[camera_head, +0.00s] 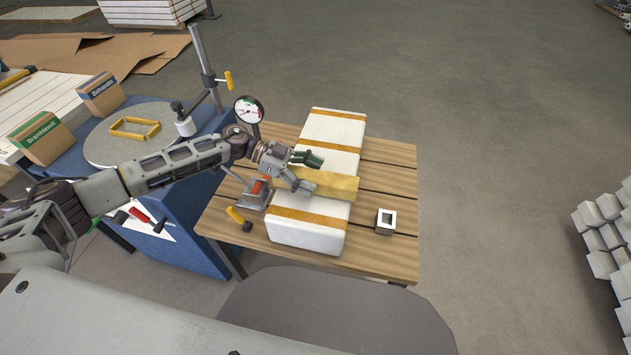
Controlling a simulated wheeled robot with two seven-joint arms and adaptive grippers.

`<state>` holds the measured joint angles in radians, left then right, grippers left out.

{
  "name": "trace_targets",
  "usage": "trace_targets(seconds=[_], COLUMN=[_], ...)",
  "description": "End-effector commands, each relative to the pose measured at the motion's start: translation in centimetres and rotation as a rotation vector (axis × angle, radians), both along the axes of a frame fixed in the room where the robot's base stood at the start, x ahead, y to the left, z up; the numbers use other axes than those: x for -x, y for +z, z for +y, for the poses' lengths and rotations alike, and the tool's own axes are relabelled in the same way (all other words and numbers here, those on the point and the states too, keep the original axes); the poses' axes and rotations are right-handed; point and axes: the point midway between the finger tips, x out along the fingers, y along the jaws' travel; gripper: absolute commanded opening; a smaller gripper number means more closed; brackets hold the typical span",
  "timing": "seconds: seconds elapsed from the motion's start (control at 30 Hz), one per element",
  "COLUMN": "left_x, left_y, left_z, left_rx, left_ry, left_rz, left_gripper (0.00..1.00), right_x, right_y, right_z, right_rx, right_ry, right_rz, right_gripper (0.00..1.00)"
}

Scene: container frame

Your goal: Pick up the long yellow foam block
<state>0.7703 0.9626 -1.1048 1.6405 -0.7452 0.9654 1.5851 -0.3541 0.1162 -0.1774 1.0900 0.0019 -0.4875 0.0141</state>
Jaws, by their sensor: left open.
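The long yellow foam block (327,184) lies crosswise on top of a white box with tan bands (306,237), which rests on a slatted wooden table (393,170). The block's right end is in clear view; its left end is partly hidden by my left gripper. My left gripper (318,175) is open at the block's left part, with one finger at its far side and the other at its near side. I cannot tell whether the fingers touch the block. My right gripper is not in view.
A dial gauge (249,110) stands behind my left wrist. A clamp-like tool with a red part (255,193) and a yellow-handled tool (238,217) lie left of the white box. A small square block (385,221) sits to its right. The table's right side is mostly clear.

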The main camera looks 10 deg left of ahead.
Motion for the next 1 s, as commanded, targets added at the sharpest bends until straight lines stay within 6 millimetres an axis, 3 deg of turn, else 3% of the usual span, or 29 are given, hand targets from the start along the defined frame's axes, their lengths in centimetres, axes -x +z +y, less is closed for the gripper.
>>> trace_targets(seconds=[0.03,0.33,0.77,1.0], left_x=[0.0,0.0,0.1,0.0], left_y=[0.0,-0.1,-0.1,1.7], left_z=[0.0,0.0,0.0,0.1], left_rx=[0.0,-0.001,-0.002,-0.002], left_ry=[0.0,0.0,-0.001,-0.001], left_rz=[0.0,0.001,0.003,0.0], left_gripper=[0.7,0.33,0.32,0.32], right_x=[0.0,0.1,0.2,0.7], right_y=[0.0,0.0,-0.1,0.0], right_z=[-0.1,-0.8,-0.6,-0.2], right_rx=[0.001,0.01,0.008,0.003], right_ry=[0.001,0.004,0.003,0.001], right_rz=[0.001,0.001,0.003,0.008], right_gripper=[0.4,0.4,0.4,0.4])
